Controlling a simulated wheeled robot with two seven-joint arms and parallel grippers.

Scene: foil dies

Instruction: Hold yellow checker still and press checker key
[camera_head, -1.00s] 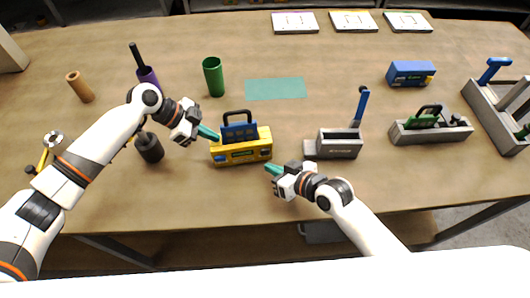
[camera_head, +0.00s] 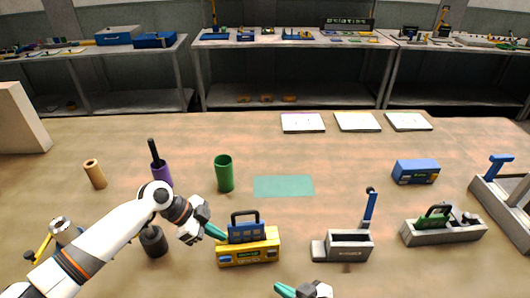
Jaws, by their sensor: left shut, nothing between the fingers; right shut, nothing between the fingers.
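The yellow checker (camera_head: 264,251) stands on the table in the middle of the head view. A blue block with a black handle (camera_head: 246,229) sits in its top. Small markings show on its front; I cannot tell which is the key. My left gripper (camera_head: 221,234) is shut and empty, its teal fingertips at the checker's upper left edge. I cannot tell whether they touch it. My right gripper (camera_head: 280,290) is shut and empty, low in the view, in front of the checker and apart from it. Most of the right arm is below the picture.
A grey box with a blue lever (camera_head: 348,245) stands right of the checker, then a grey holder with a green-handled block (camera_head: 443,231). A green cup (camera_head: 224,174) and teal mat (camera_head: 284,186) lie behind. A dark cylinder (camera_head: 154,242) stands beside my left arm.

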